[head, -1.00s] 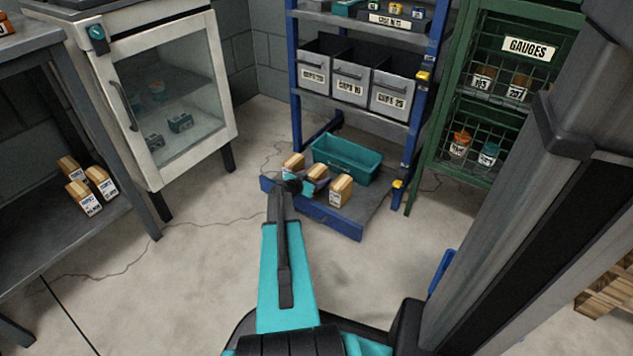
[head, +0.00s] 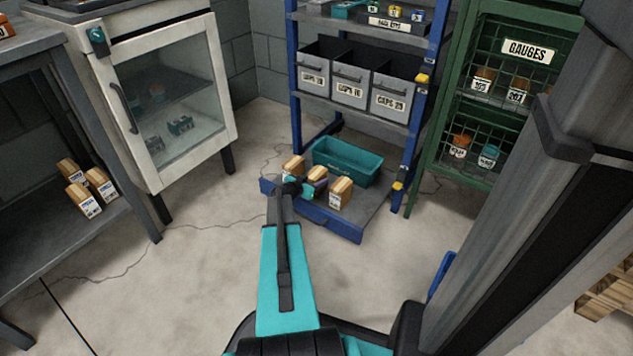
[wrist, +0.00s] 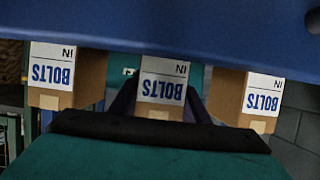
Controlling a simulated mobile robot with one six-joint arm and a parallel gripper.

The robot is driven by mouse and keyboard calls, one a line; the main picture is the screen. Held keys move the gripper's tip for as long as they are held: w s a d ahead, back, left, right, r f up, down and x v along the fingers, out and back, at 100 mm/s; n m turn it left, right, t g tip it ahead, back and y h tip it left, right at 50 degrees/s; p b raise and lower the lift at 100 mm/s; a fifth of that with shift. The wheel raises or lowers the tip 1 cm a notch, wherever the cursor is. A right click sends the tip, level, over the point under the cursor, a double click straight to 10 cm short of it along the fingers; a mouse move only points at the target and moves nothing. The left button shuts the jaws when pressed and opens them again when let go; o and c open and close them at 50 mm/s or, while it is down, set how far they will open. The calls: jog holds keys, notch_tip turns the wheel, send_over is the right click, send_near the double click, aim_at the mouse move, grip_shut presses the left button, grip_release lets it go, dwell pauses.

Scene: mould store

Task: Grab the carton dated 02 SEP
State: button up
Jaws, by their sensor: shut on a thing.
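Three tan cartons with white labels stand in a row on the low blue-edged shelf (head: 345,229). They are the left carton (head: 293,165), the middle carton (head: 317,175) and the right carton (head: 340,190). In the wrist view the labels appear upside down and read "BOLTS IN" on the left (wrist: 55,75), middle (wrist: 162,82) and right (wrist: 262,95). The blue shelf edge (wrist: 170,25) hides the rest of each label, so no date is readable. My gripper (head: 307,189) is shut on the middle carton, with dark fingers (wrist: 162,103) on either side of it.
A teal bin (head: 347,161) stands behind the cartons. Blue rack posts and grey bins (head: 351,84) rise above. More cartons (head: 88,190) sit on the left bench's lower shelf. A glass-door cabinet (head: 170,95) and a green gauge cage (head: 500,100) flank the rack. The floor between is open.

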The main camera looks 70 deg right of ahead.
notch_tip(320, 180, up, 10)
jog(key=p, duration=0.3)
dwell(0.8)
